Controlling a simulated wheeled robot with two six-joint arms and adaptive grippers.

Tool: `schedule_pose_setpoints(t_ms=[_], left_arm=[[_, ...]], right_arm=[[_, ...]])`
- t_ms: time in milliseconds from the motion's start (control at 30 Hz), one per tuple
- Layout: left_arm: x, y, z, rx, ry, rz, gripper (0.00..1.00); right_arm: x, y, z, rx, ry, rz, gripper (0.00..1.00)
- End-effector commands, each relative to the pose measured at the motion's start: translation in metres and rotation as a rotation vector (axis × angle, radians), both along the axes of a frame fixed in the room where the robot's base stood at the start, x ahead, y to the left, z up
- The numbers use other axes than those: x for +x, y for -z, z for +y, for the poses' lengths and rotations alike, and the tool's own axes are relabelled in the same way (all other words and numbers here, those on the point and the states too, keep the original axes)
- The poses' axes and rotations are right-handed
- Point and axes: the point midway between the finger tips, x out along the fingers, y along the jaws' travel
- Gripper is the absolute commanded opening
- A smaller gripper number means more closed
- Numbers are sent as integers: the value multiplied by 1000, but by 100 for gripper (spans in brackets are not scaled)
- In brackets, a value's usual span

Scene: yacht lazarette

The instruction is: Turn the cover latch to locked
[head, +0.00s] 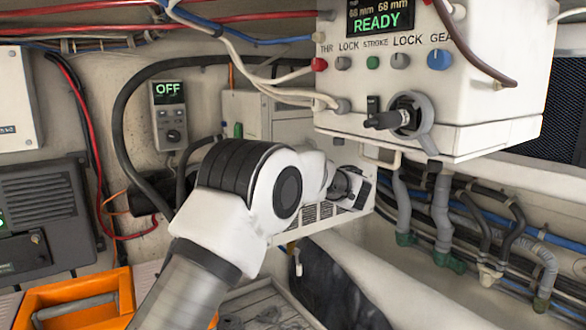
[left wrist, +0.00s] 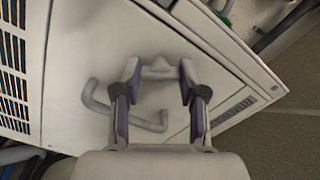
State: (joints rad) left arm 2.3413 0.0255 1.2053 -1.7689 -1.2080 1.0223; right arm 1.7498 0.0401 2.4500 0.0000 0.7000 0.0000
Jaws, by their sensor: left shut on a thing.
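My left gripper (head: 354,187) is against the pale, vented cover panel (head: 312,222) under the white control box. In the left wrist view the two dark-padded fingers of my left gripper (left wrist: 158,82) stand apart, one at each end of a small pale grey latch (left wrist: 159,71) on the white cover (left wrist: 75,60). The gripper is shut on this latch. The latch lies crosswise between the fingers in that view. In the head view my gripper and arm hide it. My right gripper is in neither view.
A bent grey handle (left wrist: 124,112) sits on the cover beside the fingers. The control box (head: 440,90) overhangs above, with a black-handled rotary switch (head: 405,115) and a READY display (head: 380,18). Hoses (head: 440,210) run at right; an orange case (head: 80,300) is lower left.

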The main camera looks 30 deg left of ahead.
Motion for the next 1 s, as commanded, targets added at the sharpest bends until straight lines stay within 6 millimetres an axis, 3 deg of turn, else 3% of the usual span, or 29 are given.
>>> schedule_pose_setpoints(t_ms=[600,1000], left_arm=[[0,5,0,126,-1,307,7],[0,2,0,205,-1,500,7]], right_arm=[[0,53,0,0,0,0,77],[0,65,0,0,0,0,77]])
